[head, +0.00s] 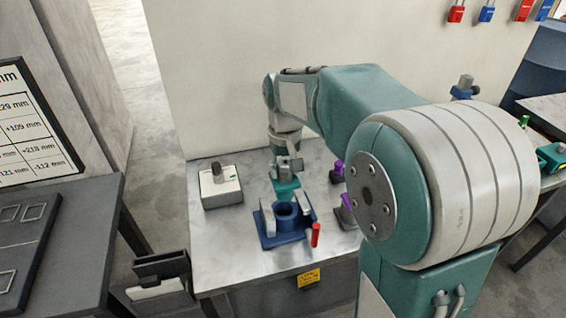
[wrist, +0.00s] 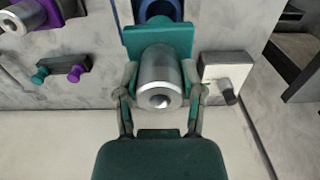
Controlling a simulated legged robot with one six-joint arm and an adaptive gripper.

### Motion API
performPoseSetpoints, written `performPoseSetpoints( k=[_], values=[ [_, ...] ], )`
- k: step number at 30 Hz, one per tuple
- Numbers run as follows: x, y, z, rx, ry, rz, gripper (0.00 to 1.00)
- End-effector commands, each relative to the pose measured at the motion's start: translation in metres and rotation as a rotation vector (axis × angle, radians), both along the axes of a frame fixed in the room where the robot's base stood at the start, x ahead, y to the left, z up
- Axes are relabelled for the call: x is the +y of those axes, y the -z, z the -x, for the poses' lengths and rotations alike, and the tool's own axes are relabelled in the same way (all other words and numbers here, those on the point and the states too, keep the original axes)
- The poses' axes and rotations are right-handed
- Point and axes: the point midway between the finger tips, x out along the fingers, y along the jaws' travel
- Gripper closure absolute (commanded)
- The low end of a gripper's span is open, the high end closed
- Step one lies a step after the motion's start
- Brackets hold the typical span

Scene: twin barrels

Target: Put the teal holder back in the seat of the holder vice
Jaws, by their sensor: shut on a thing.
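My gripper (head: 285,166) points down over the table and is shut on the teal holder (head: 286,189). In the wrist view the gripper's fingers (wrist: 160,93) stand on either side of a silver cylinder (wrist: 160,72), which joins the holder's teal block (wrist: 150,38). The blue holder vice (head: 270,241) stands on the table with a round seat (head: 287,210) between two grey jaws. In the head view the holder appears just above and behind the seat. The exact gap is hard to judge. The vice (wrist: 160,9) shows partly beyond the holder in the wrist view.
A white box with a dark knob (head: 220,187) stands left of the vice. A red handle (head: 315,235) rises at the vice's front right. Purple fittings (head: 338,170) stand to the right, partly behind my arm. The table's (head: 232,262) front left is clear.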

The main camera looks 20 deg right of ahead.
Motion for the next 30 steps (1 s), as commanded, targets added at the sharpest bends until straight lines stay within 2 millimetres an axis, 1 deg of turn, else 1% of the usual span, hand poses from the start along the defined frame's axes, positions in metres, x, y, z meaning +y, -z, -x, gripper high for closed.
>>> performPoseSetpoints(
  k=[9,15,30],
  values=[
    [0.001,0.025,0.000,-0.002,-0.001,0.001,1.00],
    [0.001,0.035,0.000,-0.003,-0.001,0.001,1.00],
    [0.001,0.037,0.000,-0.003,-0.001,0.001,1.00]
  ],
)
